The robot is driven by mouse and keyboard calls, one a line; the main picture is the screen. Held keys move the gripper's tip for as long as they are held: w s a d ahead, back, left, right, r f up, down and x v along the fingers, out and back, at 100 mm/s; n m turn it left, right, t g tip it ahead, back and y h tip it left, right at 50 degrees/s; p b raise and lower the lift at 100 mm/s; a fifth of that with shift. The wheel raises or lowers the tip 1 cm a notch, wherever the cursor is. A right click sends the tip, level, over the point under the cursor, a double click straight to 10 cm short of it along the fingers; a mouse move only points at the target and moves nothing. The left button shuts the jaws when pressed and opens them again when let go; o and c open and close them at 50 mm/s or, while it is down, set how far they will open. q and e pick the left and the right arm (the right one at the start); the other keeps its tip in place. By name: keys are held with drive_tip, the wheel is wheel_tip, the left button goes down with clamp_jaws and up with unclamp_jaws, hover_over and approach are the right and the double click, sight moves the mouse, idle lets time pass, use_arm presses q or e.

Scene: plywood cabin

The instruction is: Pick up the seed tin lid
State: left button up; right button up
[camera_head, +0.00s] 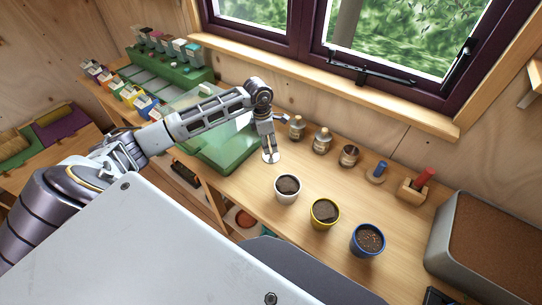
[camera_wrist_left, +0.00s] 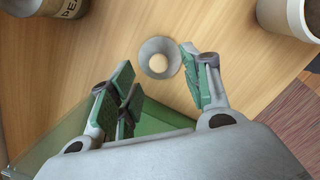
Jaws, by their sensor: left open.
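The seed tin lid (camera_wrist_left: 147,48) is a small round grey disc with a pale knob in its middle. It lies flat on the wooden bench, and in the head view it shows as a pale disc (camera_head: 271,158) just under my left gripper (camera_head: 268,147). In the left wrist view, the open green-padded fingers of my left gripper (camera_wrist_left: 156,62) stand on either side of the lid, with nothing held between them. I cannot tell how high the fingertips are above the bench. My right gripper is not in view.
A white pot (camera_head: 288,195), a yellow pot (camera_head: 325,224) and a blue pot (camera_head: 368,251) hold soil near the front. Labelled tins (camera_head: 297,132) stand along the back. A green tray (camera_head: 222,158) is left of the lid. A grey planter (camera_head: 455,238) stands at right.

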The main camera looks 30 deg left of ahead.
sight(271, 151)
use_arm(q)
drive_tip(key=shift+w+d+f+p, duration=0.15)
drive_tip(key=shift+f+p, duration=0.25)
drive_tip(key=shift+f, duration=0.85)
drive_tip(key=shift+w+a+f+p, duration=0.1)
drive_tip(key=shift+f+p, duration=0.25)
drive_tip(key=shift+f, duration=0.9)
drive_tip(key=c, duration=0.9)
